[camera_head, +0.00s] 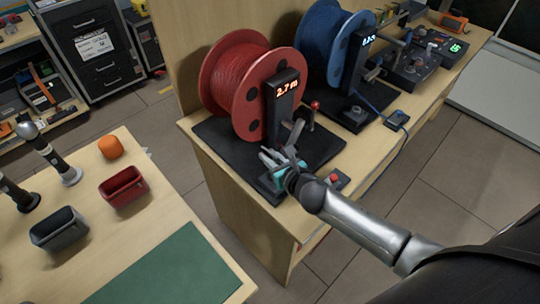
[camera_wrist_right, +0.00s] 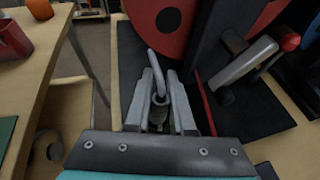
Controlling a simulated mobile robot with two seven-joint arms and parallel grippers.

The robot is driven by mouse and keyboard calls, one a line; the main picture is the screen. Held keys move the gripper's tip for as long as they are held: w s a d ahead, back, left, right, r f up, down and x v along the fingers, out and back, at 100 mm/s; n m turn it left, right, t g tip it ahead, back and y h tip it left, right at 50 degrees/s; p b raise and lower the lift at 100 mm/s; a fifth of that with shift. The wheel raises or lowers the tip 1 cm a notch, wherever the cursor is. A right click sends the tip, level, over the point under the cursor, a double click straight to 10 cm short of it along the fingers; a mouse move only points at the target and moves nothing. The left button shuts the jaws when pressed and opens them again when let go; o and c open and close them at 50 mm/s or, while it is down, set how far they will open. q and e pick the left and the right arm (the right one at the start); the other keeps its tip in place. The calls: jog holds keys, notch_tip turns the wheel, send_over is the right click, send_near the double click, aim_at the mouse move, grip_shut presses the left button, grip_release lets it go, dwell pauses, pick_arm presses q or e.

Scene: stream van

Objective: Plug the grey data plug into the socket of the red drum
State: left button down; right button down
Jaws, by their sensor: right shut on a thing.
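The red drum (camera_head: 245,85) stands on a black base plate (camera_head: 222,140) on the bench, beside a black post with a lit display (camera_head: 284,92). My right gripper (camera_head: 272,158) is over the front part of this base plate. In the right wrist view my right gripper (camera_wrist_right: 160,95) is shut on a grey piece with a bent, hook-like upper end (camera_wrist_right: 156,58), which looks like the grey data plug. The red drum fills the top of that view. I cannot make out the drum's socket; my gripper covers part of the base. My left gripper is not in view.
A crank with a red knob (camera_head: 314,105) stands close behind my right gripper. A small box with a red button (camera_head: 335,180) sits beside my wrist. A blue drum (camera_head: 325,40) stands farther back. The left table holds a red bin (camera_head: 123,187) and a dark bin (camera_head: 60,232).

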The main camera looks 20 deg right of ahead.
jog(key=shift+f+b, duration=0.75)
jog(key=shift+f, duration=0.35)
jog(key=c, duration=0.7)
grip_release()
jog(key=shift+s+r, duration=0.1)
jog(key=p+v, duration=0.2)
jog(key=v, duration=1.3)
